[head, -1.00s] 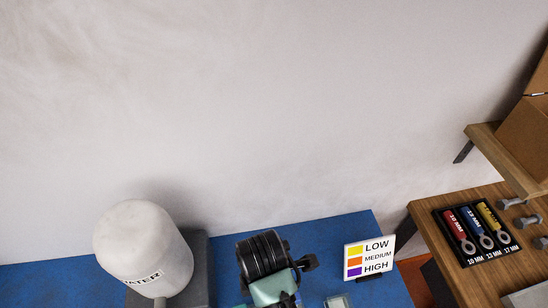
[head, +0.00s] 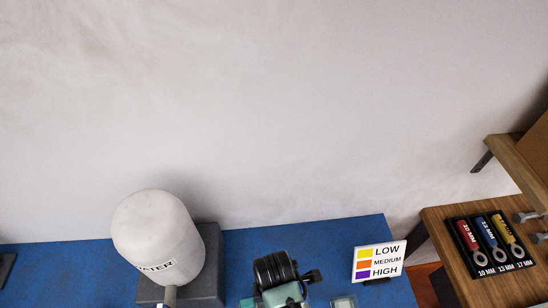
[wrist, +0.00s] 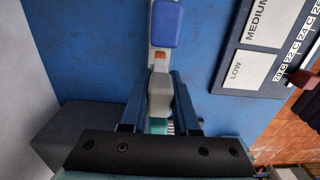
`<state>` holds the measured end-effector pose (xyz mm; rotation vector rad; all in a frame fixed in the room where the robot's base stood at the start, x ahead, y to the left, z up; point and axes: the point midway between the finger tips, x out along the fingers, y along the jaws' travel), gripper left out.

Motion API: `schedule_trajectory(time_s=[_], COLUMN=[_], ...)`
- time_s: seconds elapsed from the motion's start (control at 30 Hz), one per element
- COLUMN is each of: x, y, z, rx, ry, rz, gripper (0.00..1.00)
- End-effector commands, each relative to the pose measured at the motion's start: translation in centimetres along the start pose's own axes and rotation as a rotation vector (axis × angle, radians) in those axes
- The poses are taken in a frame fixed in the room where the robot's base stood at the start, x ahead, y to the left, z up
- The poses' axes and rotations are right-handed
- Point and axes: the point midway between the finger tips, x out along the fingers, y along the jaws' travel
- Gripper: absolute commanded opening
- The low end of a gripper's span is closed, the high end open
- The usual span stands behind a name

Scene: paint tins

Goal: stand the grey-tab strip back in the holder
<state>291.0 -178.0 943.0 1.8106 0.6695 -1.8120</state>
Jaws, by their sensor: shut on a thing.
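In the wrist view my gripper (wrist: 162,84) is shut on a grey tab (wrist: 160,97), taken to be the grey-tab strip. A small orange patch (wrist: 161,58) shows just beyond the tab on a pale piece. A blue pad (wrist: 165,22) lies further along the same line; I cannot tell whether it belongs to the held strip. In the head view only a teal and black part of my arm shows at the bottom edge, and the jaws are out of frame. I cannot make out the holder for certain.
A white water tank (head: 158,236) stands on a grey block (head: 207,270) on the blue bench (head: 320,238). A LOW, MEDIUM, HIGH colour card (head: 379,262) stands at right. A wooden bench (head: 438,228) holds a tray of spanners. A board with temperature marks (wrist: 262,48) is right of my gripper.

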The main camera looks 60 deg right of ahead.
Motion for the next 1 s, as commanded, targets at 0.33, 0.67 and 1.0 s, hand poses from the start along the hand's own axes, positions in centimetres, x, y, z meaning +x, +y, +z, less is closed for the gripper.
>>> schedule_trajectory(time_s=[0.33,0.67,1.0], x=[1.0,1.4,1.4], y=[0.1,0.1,0.1], z=[0.0,0.0,0.0], rx=[0.001,0.001,0.001], ry=[0.0,0.0,0.0], rz=[0.002,0.002,0.001], gripper=[0.0,0.43,0.59])
